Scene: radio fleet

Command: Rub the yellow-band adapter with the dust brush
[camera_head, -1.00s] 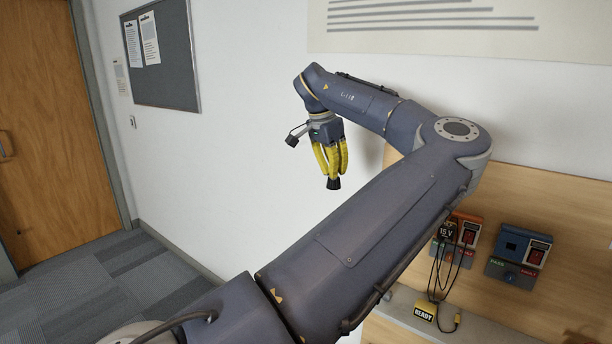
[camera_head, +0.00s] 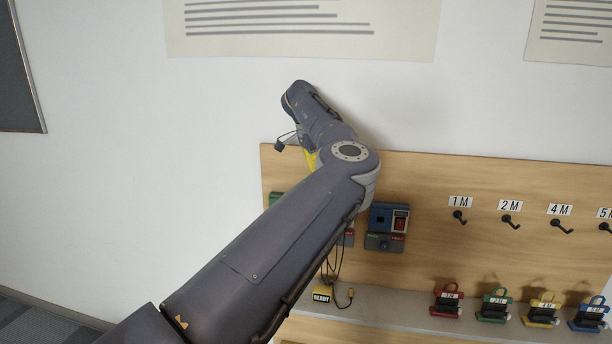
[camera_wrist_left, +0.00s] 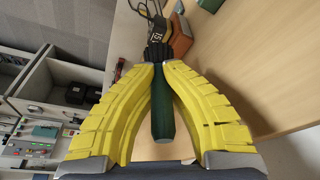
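The dust brush, with a dark green handle (camera_wrist_left: 162,110) and a black head, is between the yellow fingers of my left gripper (camera_wrist_left: 160,72) in the left wrist view. The fingers are shut on it. In the head view only a bit of that yellow gripper (camera_head: 311,159) shows; my own arm hides the rest and the brush. A yellow adapter (camera_head: 541,314) stands on the grey shelf at the lower right, between a green and a blue one, well apart from the gripper. My right gripper is in neither view.
A red adapter (camera_head: 447,303), a green adapter (camera_head: 493,308) and a blue adapter (camera_head: 588,317) share the shelf. A blue tester (camera_head: 388,225) is on the wooden board (camera_head: 440,180), beside black hooks under length labels. A cable and a READY block (camera_head: 322,295) lie left of the adapters.

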